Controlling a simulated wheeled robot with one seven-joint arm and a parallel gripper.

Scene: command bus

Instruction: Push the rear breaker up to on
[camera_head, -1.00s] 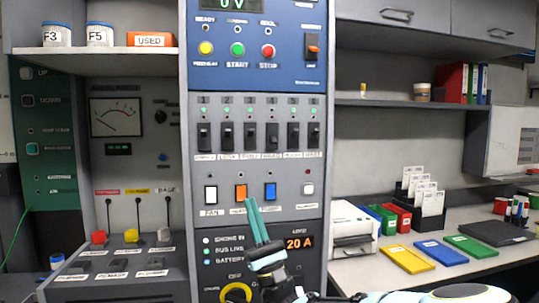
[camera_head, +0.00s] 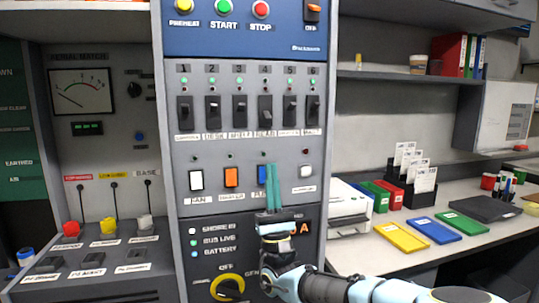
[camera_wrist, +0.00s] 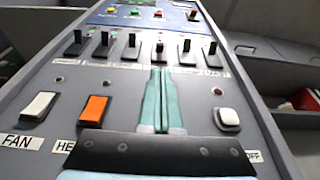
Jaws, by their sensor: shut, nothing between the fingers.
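The rear breaker (camera_head: 265,108) is the fourth black lever in the breaker row on the grey panel, above a label reading REAR. Its handle looks set differently from its neighbours, lower in the wrist view (camera_wrist: 159,53), though its exact position is hard to tell. My gripper (camera_head: 271,167) has its teal fingers together, empty, pointing upward. Its tips are below the rear breaker and appear apart from it. In the wrist view the closed fingertips (camera_wrist: 161,71) are just under the fourth lever and cover part of the labels.
Below the breakers are a white switch (camera_head: 196,180), an orange switch (camera_head: 231,177) and a blue switch (camera_head: 264,176) partly hidden by my fingers. A yellow-ringed knob (camera_head: 228,288) is lower left. Other breakers (camera_head: 289,109) stand close on both sides. A cluttered counter is right.

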